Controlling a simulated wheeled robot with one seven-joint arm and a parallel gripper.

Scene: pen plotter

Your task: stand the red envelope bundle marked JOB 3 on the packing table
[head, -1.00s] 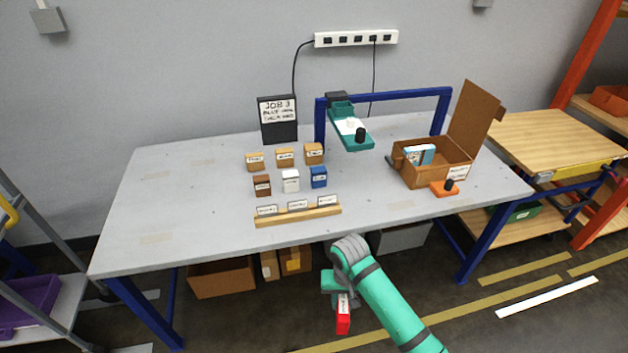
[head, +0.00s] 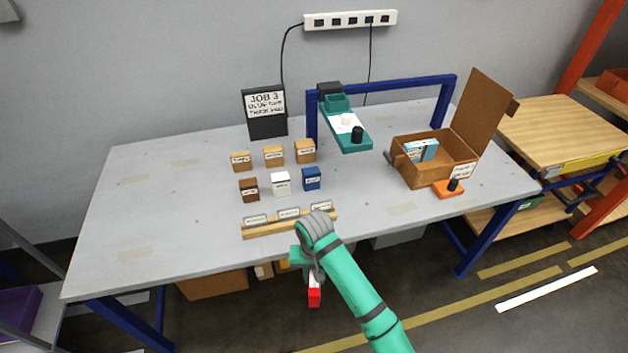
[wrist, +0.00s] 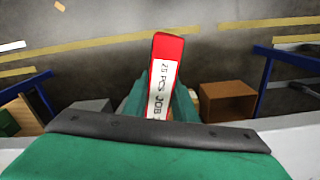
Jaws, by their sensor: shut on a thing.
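The red envelope bundle (wrist: 165,80) is a narrow red block with a white label, on which "25 PCS JOB" can be read; the number after it is cut off. My gripper (head: 312,275) is shut on it and holds it in front of the packing table's front edge, below the tabletop. The bundle also shows in the head view (head: 314,294), hanging under the gripper. In the wrist view the jaws (wrist: 160,105) lie on both sides of it. The packing table (head: 150,210) has a grey top and blue legs.
A wooden rail with label cards (head: 275,229) lies near the front edge. Several small boxes (head: 281,184) stand behind it in two rows. A JOB 3 sign (head: 266,112), a teal tray (head: 345,132) and an open carton (head: 430,172) are farther back. The table's left side is clear.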

